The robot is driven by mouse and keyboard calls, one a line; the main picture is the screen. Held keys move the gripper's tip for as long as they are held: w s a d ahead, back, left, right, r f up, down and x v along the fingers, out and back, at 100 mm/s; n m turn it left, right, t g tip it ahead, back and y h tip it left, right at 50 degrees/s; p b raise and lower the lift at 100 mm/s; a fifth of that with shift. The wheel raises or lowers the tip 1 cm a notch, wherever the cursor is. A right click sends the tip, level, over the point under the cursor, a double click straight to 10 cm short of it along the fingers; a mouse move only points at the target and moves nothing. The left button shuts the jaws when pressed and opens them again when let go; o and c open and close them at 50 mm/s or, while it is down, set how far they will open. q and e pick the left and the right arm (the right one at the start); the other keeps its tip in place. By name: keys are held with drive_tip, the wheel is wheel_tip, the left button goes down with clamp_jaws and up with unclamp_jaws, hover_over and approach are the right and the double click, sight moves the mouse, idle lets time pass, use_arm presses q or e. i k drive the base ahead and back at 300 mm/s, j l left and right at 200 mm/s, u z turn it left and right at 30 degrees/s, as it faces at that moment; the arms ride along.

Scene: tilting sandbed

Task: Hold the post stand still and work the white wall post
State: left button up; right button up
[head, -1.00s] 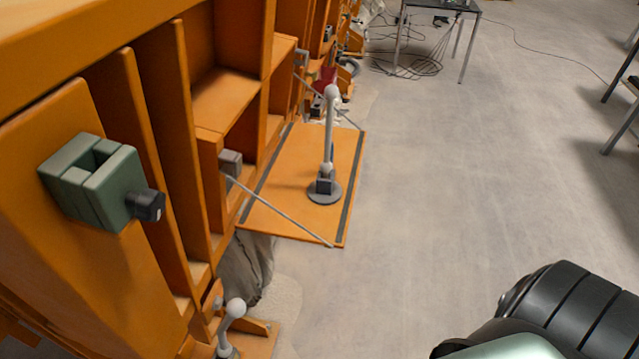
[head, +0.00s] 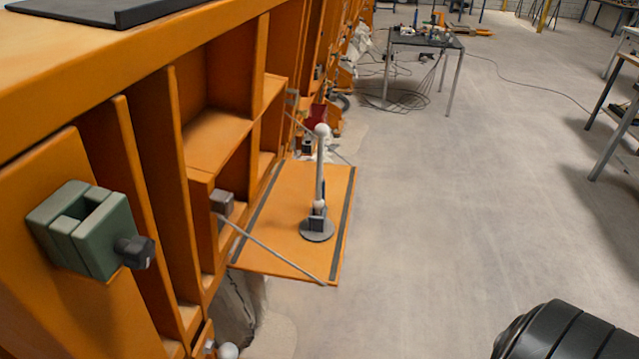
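A post stand (head: 317,230) with a dark round base stands upright on the lowered orange shelf (head: 270,250). Its pale post (head: 320,170) ends in a white ball at the top. Neither of my grippers is in view. Only a dark rounded part of my arm shows at the lower right, apart from both posts.
A green clamp-like block (head: 82,230) with a dark knob juts from the orange wall (head: 160,200) at left. A thin stay (head: 270,250) crosses to the shelf's front corner. A table (head: 425,42) stands far back over loose cables. The grey floor (head: 440,200) at right is clear.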

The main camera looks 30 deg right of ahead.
sight(321, 130)
drive_tip(key=u, duration=0.35)
drive_tip(key=l+u, duration=1.2)
